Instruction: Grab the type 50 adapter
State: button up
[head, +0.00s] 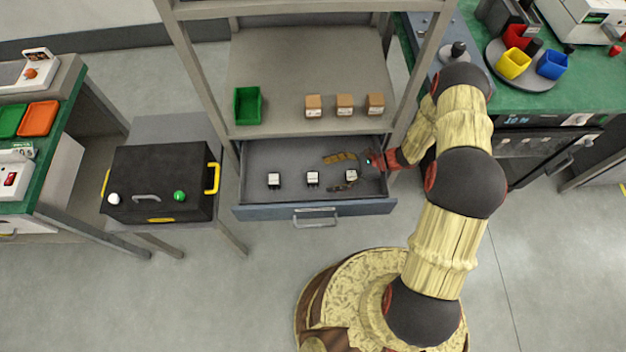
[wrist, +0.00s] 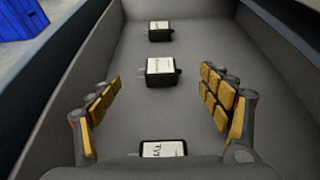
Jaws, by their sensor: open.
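Three small black adapters with white labels stand in a row in the open drawer (head: 265,213): a left one (head: 274,180), a middle one (head: 312,178) and a right one (head: 351,175). In the wrist view they appear as a far one (wrist: 159,31), a middle one (wrist: 161,71) and a near one (wrist: 163,149), partly cut off by my gripper body. The near label starts with "Ty"; the type numbers are not readable, so I cannot tell which is type 50. My gripper (head: 331,174) is open and empty, its yellow-padded fingers (wrist: 162,74) either side of the row over the right adapter.
The drawer walls stand close around my fingers. A shelf (head: 290,90) above the drawer holds a green bin (head: 247,105) and three cardboard boxes (head: 344,105). A black case (head: 160,180) sits on a stand at left. A green-topped bench (head: 540,95) is at right.

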aim_at(315, 178)
jog(key=b+x, duration=0.1)
jog(key=x, duration=0.4)
jog(key=shift+a, duration=0.15)
jog(key=shift+c, duration=0.3)
jog(key=c, duration=1.1)
jog(key=shift+c, duration=0.7)
